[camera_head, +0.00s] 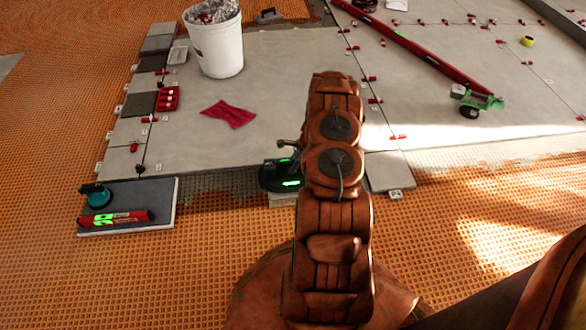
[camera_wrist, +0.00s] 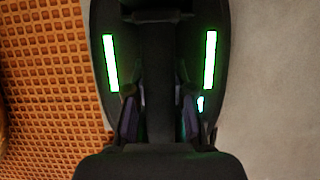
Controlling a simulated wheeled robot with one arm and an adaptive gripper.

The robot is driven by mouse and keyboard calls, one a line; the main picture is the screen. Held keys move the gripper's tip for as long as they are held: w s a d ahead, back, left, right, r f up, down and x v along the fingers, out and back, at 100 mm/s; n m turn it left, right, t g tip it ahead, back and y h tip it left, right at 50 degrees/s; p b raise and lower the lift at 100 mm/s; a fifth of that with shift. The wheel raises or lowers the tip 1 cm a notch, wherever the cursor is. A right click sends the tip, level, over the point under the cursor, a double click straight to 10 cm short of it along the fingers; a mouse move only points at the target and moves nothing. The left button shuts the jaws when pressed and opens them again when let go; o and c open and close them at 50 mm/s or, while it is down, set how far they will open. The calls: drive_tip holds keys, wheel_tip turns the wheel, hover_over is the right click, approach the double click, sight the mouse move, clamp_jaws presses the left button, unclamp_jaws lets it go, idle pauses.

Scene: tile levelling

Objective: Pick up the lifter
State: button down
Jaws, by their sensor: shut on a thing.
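The lifter (camera_head: 272,180) looks like a dark, rounded device with bright green strips. In the head view it is partly hidden behind my arm, at the front edge of the grey tiles. In the wrist view the lifter (camera_wrist: 222,70) fills the middle, with a green strip on each side and a dark bar down its centre. My gripper (camera_wrist: 160,120) is shut on the lifter, its two fingers on either side of that central bar. In the head view my arm hides most of the gripper. I cannot tell whether the lifter touches the surface below.
A white bucket (camera_head: 214,45) and a red cloth (camera_head: 229,114) lie on the tiles. A loose tile (camera_head: 160,200) at left carries a teal suction cup (camera_head: 96,194) and a red level (camera_head: 116,218). A long red bar (camera_head: 420,53) and a green wheeled tool (camera_head: 480,101) are at right.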

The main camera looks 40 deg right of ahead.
drive_tip(key=shift+r+p, duration=0.3)
drive_tip(key=shift+r, duration=0.65)
drive_tip(key=shift+s+a+r, duration=0.1)
drive_tip(key=shift+s+a, duration=0.05)
drive_tip(key=s+a+r+p, duration=0.1)
drive_tip(key=s+a+p, duration=0.2)
drive_tip(key=s+a, duration=0.8)
wheel_tip(320, 180, up, 7)
drive_tip(key=p, duration=0.7)
drive_tip(key=shift+w+a, duration=0.4)
drive_tip(key=shift+a, duration=0.05)
drive_tip(key=shift+r, duration=0.1)
